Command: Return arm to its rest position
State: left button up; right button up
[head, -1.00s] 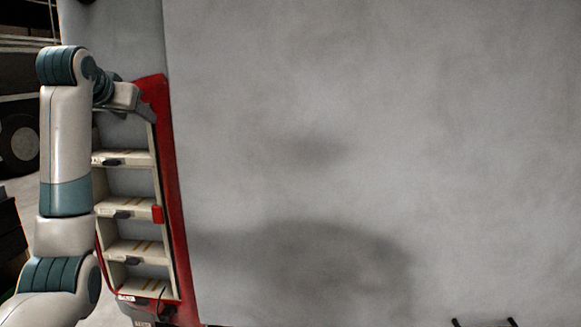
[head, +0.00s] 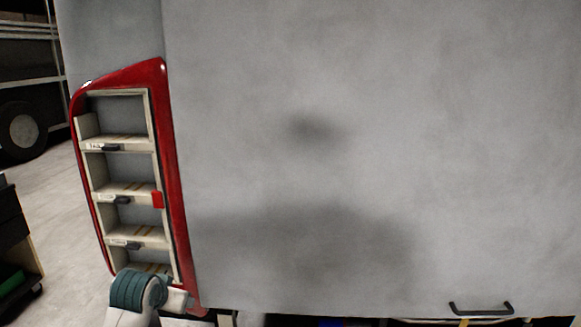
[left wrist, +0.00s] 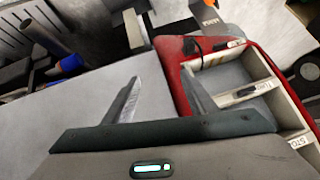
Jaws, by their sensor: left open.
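My left arm (head: 140,295) shows at the bottom left of the head view, in front of the lower end of a red-framed shelf rack. Its gripper is hidden from the head view. In the left wrist view my left gripper (left wrist: 160,95) is open, with nothing between its two fingers. One finger is over a grey surface and the other is close to the red rack's edge. My right gripper is in no view.
The red rack (head: 172,180) with cream shelves and dark latches stands against a large grey panel (head: 350,150). A dark handle (head: 481,309) is at the lower right. A wheel (head: 22,135) and dark cabinet (head: 15,240) are at the left. Dark clutter with a blue part (left wrist: 70,63) shows in the wrist view.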

pick_arm(q)
jog(key=s+d+f+g, duration=0.25)
jog(key=s+f, duration=0.75)
jog(key=s, duration=0.5)
jog(key=s+d+f+g, duration=0.1)
jog(key=s+d+f, duration=0.2)
jog(key=s+f, duration=0.95)
jog(key=s+d+r+g+h, duration=0.1)
jog(key=s+g, duration=0.1)
jog(key=s, duration=1.4)
notch_tip(320, 180, down, 30)
jog(key=s+r, duration=0.1)
jog(key=s, duration=0.1)
jog(key=s+a+f+g, duration=0.2)
jog(key=s+a+f, duration=0.1)
jog(key=s+f, duration=1.4)
jog(key=shift+s, duration=0.2)
